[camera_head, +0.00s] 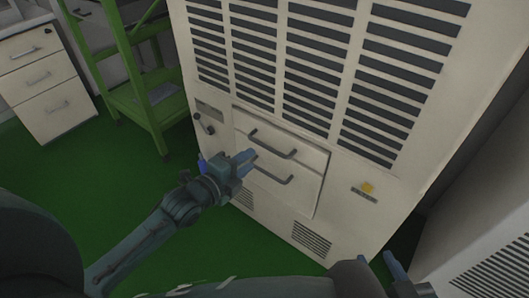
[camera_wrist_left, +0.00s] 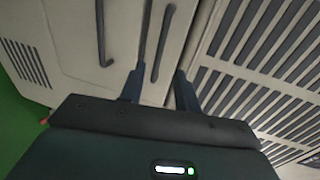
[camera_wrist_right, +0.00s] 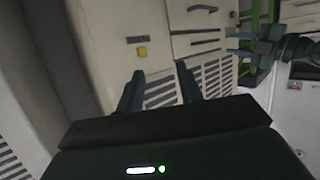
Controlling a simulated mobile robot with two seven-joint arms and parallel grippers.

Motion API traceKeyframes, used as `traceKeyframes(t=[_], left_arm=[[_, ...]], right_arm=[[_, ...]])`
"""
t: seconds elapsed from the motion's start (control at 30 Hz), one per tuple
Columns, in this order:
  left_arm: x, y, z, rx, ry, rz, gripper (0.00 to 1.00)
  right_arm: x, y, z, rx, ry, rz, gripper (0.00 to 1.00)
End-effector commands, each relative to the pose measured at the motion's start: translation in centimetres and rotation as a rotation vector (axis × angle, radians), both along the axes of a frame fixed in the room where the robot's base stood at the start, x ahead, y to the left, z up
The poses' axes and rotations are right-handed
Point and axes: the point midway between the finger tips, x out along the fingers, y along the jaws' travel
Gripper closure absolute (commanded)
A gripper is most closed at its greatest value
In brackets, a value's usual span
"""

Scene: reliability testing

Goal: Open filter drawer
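The white cabinet's front has two drawers, an upper drawer (camera_head: 297,146) and a lower drawer (camera_head: 295,189), each with a dark bar handle. The upper handle (camera_head: 275,146) and lower handle (camera_head: 271,176) also show in the left wrist view, upper (camera_wrist_left: 161,45) and lower (camera_wrist_left: 102,35). Both drawers look shut. My left gripper (camera_head: 246,160) is open and empty in front of the drawers' left part. In its wrist view the upper handle lies ahead, between the fingertip lines; contact cannot be told. My right gripper (camera_wrist_right: 160,85) is open and empty, low right of the drawers.
Slatted vents (camera_head: 320,60) cover the cabinet above the drawers. A green rack (camera_head: 130,75) and white drawer unit (camera_head: 45,80) stand at left. Green floor (camera_head: 70,165) is clear there.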

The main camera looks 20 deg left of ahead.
Motion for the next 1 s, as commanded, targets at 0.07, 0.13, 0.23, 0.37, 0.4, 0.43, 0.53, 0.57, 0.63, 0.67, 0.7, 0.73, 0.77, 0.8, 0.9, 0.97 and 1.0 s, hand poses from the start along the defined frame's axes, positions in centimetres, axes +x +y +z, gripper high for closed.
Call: traceKeyframes(t=[0.07,0.13,0.23,0.37,0.4,0.43,0.53,0.57,0.63,0.67,0.7,0.73,0.77,0.8,0.9,0.97,1.0], left_arm=[[1.8,-0.6,-0.5,-0.004,-0.003,0.002,0.68],[3.1,-1.1,-0.9,-0.004,-0.002,0.002,0.68],[4.6,-1.7,-1.2,-0.004,-0.002,0.002,0.68],[6.1,-2.2,-1.5,-0.003,0.001,0.002,0.68],[6.3,-2.3,-1.6,-0.003,0.001,0.002,0.68],[6.5,-2.4,-1.6,-0.002,0.001,0.001,0.68],[6.9,-2.5,-1.6,-0.001,0.002,0.000,0.68],[6.9,-2.5,-1.6,-0.001,0.002,0.000,0.68],[7.0,-2.5,-1.6,-0.001,0.002,0.000,0.68],[6.9,-2.5,-1.6,-0.001,0.002,0.000,0.68],[6.9,-2.5,-1.6,-0.001,0.002,0.000,0.68],[6.9,-2.5,-1.6,-0.001,0.002,0.000,0.68],[6.9,-2.5,-1.6,-0.001,0.002,0.000,0.68],[6.9,-2.5,-1.6,-0.001,0.002,0.000,0.68],[6.9,-2.5,-1.6,-0.001,0.002,0.000,0.76],[6.9,-2.5,-1.6,-0.001,0.002,0.000,0.81],[6.9,-2.5,-1.6,-0.001,0.002,0.000,0.84]], right_arm=[[0.1,0.2,-0.8,-0.011,0.000,0.009,0.64],[0.2,0.2,-1.1,-0.019,-0.006,0.013,0.64],[0.4,0.3,-1.0,-0.020,-0.038,0.014,0.64],[0.6,0.3,-0.9,-0.017,-0.069,0.013,0.64],[0.7,0.3,-0.9,-0.018,-0.077,0.012,0.64],[0.7,0.3,-0.8,-0.018,-0.083,0.012,0.64],[0.8,0.3,-0.7,-0.017,-0.092,0.012,0.64],[0.8,0.3,-0.7,-0.018,-0.093,0.012,0.64],[0.8,0.3,-0.6,-0.017,-0.095,0.012,0.64],[0.8,0.3,-0.6,-0.016,-0.096,0.012,0.64],[0.8,0.3,-0.6,-0.016,-0.096,0.012,0.64],[0.8,0.3,-0.6,-0.016,-0.096,0.012,0.64],[0.8,0.3,-0.6,-0.016,-0.096,0.013,0.64],[0.8,0.3,-0.6,-0.016,-0.096,0.013,0.64],[0.8,0.3,-0.7,-0.016,-0.094,0.013,0.64],[0.8,0.4,-0.7,-0.015,-0.094,0.014,0.64],[0.8,0.4,-0.7,-0.016,-0.093,0.013,0.64]])
